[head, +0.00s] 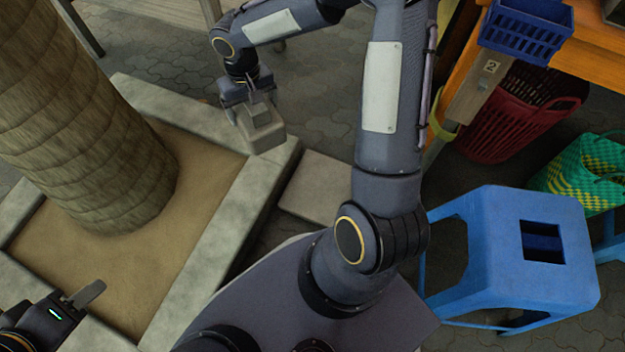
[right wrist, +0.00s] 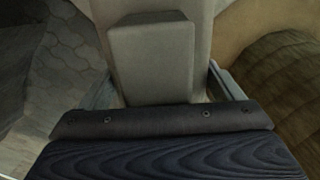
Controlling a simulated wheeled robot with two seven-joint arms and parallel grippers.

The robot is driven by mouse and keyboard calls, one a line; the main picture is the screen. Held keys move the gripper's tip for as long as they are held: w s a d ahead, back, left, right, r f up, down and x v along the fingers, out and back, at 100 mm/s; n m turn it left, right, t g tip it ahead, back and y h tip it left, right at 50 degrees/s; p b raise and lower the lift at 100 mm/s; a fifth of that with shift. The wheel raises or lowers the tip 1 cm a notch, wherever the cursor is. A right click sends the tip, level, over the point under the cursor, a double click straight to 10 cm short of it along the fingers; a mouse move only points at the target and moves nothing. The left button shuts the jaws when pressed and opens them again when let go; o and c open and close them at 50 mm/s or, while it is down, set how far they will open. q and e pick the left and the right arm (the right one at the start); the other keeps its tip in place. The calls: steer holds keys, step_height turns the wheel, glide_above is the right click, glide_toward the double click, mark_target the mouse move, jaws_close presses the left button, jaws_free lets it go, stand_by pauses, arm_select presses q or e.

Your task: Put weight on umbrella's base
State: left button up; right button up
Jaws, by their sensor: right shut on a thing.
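My right gripper (head: 252,102) is shut on a grey, block-like weight (head: 262,132) with a raised handle, held over the planter's far edge. In the right wrist view the weight (right wrist: 152,62) sits between the two fingers of my right gripper (right wrist: 164,88). My left gripper (head: 85,294) is at the lower left, over the sand and the planter's edge. One of its fingers shows clearly, and its opening cannot be judged. No umbrella or umbrella base can be made out for certain.
A thick trunk (head: 95,150) stands in a stone-edged sand planter (head: 225,238). A flat pale slab (head: 318,187) lies beside it. At right are a blue stool (head: 500,255), a red basket (head: 510,115), a green-yellow bag (head: 580,175) and a wooden table (head: 592,65) with a blue basket (head: 528,30).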

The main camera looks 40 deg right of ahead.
steer(key=d+f+m, duration=0.1)
steer(key=f, duration=0.1)
steer(key=f+m, duration=0.1)
steer(key=f, duration=0.1)
steer(key=d+f+m, duration=0.1)
steer(key=f, duration=0.2)
steer(key=shift+d+f, duration=0.1)
steer(key=shift+d, duration=0.2)
steer(key=s+a+f+m, duration=0.2)
steer(key=s+f+m, duration=0.25)
steer(key=f, duration=0.55)
steer(key=s+a+f+m, duration=0.25)
steer(key=s+f, duration=0.25)
steer(key=f, duration=0.5)
steer(key=shift+m, duration=0.4)
steer(key=shift+w+d+f+b, duration=0.5)
steer(key=shift+d+f+b, duration=0.2)
steer(key=shift+d+f, duration=1.55)
steer(key=shift+w+d+f+b, duration=0.45)
steer(key=shift+d+f+b, duration=0.25)
steer(key=shift+d+f, duration=1.5)
steer(key=shift+w+d+f+b, duration=0.6)
steer(key=shift+d+f, duration=1.2)
steer(key=shift+d, duration=0.8)
steer(key=shift+s+f, duration=0.15)
steer(key=o, duration=1.9)
steer(key=shift+s, duration=0.1)
